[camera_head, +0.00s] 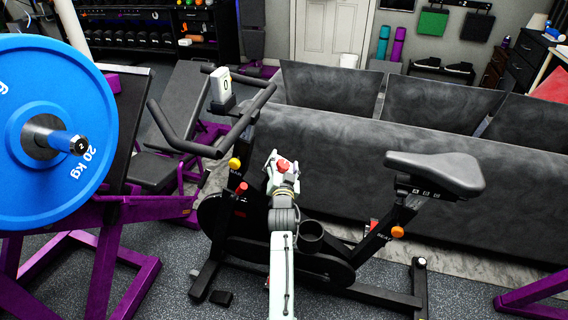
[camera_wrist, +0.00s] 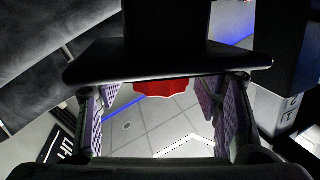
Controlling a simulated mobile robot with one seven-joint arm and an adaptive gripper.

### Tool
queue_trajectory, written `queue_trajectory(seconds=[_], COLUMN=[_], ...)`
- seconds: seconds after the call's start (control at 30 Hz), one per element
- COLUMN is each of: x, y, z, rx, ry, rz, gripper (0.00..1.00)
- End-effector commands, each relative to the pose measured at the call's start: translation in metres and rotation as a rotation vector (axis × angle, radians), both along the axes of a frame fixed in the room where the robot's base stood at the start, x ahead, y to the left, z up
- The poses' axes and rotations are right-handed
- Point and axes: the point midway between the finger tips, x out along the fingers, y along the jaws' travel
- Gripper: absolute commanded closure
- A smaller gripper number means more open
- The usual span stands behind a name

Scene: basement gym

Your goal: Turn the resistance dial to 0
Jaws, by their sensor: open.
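An exercise bike (camera_head: 320,262) stands in the middle of the head view. Its small white display (camera_head: 224,85) reads 0.
A blue 20 kg weight plate (camera_head: 80,165) on a purple rack (camera_head: 150,208) fills the left. Dark grey padded panels (camera_head: 400,160) stand behind the bike. The bike's saddle (camera_head: 435,172) is to the right. Some grey floor (camera_head: 475,292) is clear at the front right.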

Motion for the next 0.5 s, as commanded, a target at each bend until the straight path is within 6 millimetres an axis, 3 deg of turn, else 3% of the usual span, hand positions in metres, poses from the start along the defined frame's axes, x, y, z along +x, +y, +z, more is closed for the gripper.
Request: queue_trajectory(seconds=[0.5], x=[-0.0004], y=[0.0], z=[0.0001], rx=[0.0], ry=[0.0], rz=[0.0], gripper=[0.72])
